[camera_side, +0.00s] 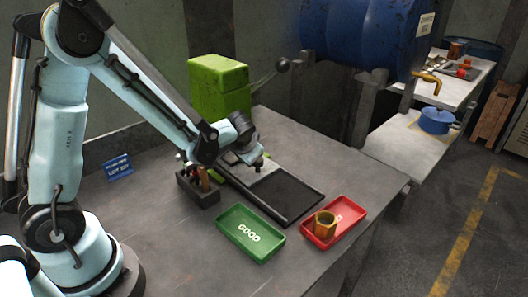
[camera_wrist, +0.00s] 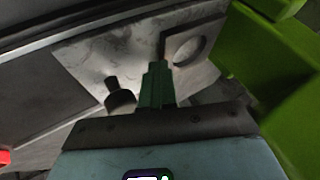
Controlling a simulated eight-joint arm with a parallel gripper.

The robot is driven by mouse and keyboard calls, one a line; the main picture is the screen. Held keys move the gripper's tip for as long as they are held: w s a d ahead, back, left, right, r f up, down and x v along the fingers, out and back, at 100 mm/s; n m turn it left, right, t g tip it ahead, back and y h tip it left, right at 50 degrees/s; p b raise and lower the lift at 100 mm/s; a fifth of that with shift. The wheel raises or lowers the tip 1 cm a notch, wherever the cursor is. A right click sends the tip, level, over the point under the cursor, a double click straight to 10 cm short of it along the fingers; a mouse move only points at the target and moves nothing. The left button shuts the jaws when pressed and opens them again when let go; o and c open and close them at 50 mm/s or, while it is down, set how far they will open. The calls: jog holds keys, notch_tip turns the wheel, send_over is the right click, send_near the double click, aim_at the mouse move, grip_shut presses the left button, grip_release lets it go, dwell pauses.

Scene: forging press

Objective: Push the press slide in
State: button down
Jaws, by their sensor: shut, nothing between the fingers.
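The green press (camera_side: 218,88) stands at the back of the bench, with a ball-ended lever on its right. Its slide (camera_side: 231,158) is a pale metal plate, largely hidden by my arm in the side view. In the wrist view the slide (camera_wrist: 85,60) shows a dark upright knob (camera_wrist: 119,98) and a round recess near the green press body (camera_wrist: 285,75). My gripper (camera_wrist: 157,68) is shut and empty, its fingers over the plate between knob and recess. Whether the fingertips touch the plate cannot be told. In the side view my gripper (camera_side: 259,166) is low in front of the press.
A dark framed track (camera_side: 318,197) runs forward from the press. A green GOOD tray (camera_side: 225,219) and a red tray (camera_side: 355,205) holding a brass hex part (camera_side: 325,224) lie in front. A dark block (camera_side: 187,187) with upright items stands left of the track.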

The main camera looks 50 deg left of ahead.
jog(key=shift+a, duration=0.2)
jog(key=s+d+r+m+t+h, duration=0.1)
jog(key=s+d+r+t+h, duration=0.1)
jog(key=s+d+r+h, duration=0.3)
jog(key=shift+s+d+r+t+h, duration=0.35)
jog(key=shift+s+d+r, duration=1.75)
jog(key=shift+s+r, duration=1.25)
jog(key=shift+s+f, duration=0.5)
